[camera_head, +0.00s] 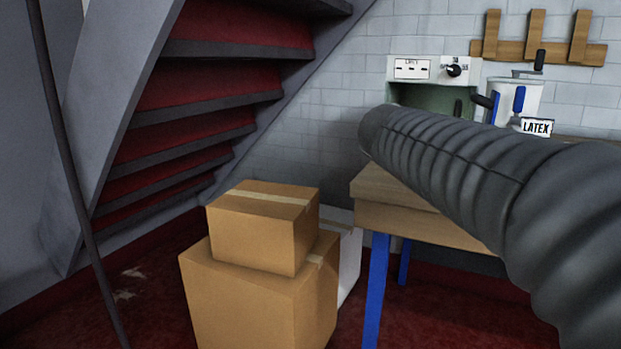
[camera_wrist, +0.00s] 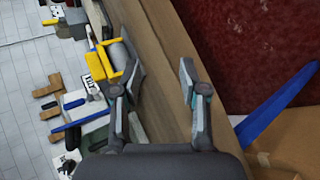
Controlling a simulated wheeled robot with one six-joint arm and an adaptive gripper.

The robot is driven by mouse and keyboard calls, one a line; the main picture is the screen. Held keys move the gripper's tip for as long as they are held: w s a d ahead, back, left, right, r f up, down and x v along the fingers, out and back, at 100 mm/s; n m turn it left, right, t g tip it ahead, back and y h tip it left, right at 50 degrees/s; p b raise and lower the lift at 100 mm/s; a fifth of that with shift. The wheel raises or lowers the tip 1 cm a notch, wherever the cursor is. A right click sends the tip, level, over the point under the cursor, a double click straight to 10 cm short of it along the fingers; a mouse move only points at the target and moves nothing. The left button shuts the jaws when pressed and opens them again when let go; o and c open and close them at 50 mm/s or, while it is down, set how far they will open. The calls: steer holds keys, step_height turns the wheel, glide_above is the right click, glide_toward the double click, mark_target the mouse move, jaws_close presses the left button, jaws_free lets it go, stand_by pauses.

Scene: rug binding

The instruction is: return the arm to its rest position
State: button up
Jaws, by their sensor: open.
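My gripper (camera_wrist: 163,85) shows in the wrist view with its two fingers apart and nothing between them. It is above the edge of the wooden table (camera_wrist: 158,45). In the head view my dark ribbed arm crosses the right side, in front of the table (camera_head: 385,190), and my gripper is not visible there. The arm hides much of the table top.
Stacked cardboard boxes (camera_head: 262,225) stand left of the blue-legged table, with a white box (camera_head: 350,255) behind. A latex container (camera_head: 536,127), a control unit (camera_head: 410,70) and wooden wall pegs (camera_head: 535,45) are at the back right. A yellow roller tool (camera_wrist: 118,55) lies near my gripper. Stairs (camera_head: 200,95) rise at left.

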steer(key=s+a+f+m+t+y, duration=0.1)
steer(key=s+a+f+y, duration=0.4)
steer(key=s+f, duration=0.3)
steer(key=s+a+f+m+t+y, duration=0.2)
steer(key=s+a+f+y, duration=0.4)
steer(key=s+f, duration=0.3)
step_height(320, 180, down, 4)
steer(key=shift+s+a+f, duration=0.2)
steer(key=shift+a, duration=0.6)
steer(key=shift+d, duration=0.1)
